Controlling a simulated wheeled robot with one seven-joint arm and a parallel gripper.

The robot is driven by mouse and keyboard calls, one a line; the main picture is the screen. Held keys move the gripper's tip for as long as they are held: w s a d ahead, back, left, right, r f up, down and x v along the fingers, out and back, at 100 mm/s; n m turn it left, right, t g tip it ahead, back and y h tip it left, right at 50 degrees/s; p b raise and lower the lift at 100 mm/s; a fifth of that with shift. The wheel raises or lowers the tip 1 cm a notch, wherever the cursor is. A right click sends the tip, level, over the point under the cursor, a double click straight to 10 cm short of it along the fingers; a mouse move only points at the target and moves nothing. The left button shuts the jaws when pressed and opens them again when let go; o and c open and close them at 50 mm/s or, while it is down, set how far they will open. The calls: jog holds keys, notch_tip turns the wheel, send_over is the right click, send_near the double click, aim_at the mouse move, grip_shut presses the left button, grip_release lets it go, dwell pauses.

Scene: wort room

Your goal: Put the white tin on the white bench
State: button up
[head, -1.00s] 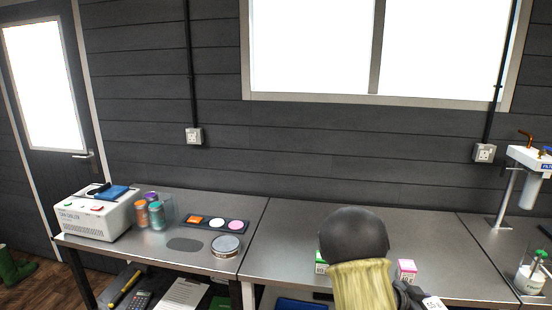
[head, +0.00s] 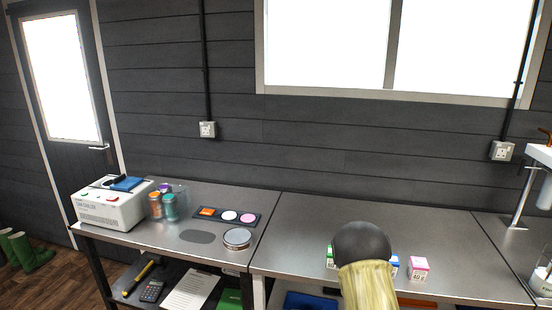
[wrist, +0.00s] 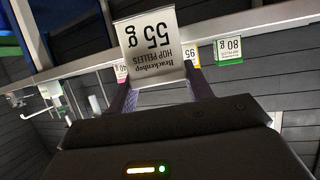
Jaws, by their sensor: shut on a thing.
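In the wrist view my gripper (wrist: 150,98) is shut on a white thing (wrist: 155,45) whose face reads "Brackenhop hop pellets 55 g", upside down. No bench with a white top shows clearly; the benches in the head view have grey tops, the left one (head: 215,212) and the middle one (head: 300,230).
A pink-and-white box (head: 418,267) and green box (head: 330,256) stand on the middle bench. Its left part is clear.

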jog(key=s+a+f+n+y, duration=0.1)
jog(key=a+f+n+y, duration=0.1)
jog(key=a, duration=0.4)
jog(key=s+a+f+n+t+y, duration=0.1)
jog(key=s+a+f+n+y, duration=0.1)
jog(key=a, duration=0.4)
notch_tip(320, 180, down, 2)
jog(key=shift+a+n+y, duration=0.15)
jog(key=shift+n+y, duration=0.35)
jog(key=shift+y, duration=0.3)
jog(key=s+f, duration=0.6)
jog(key=f, duration=0.5)
jog(key=shift+f, duration=0.15)
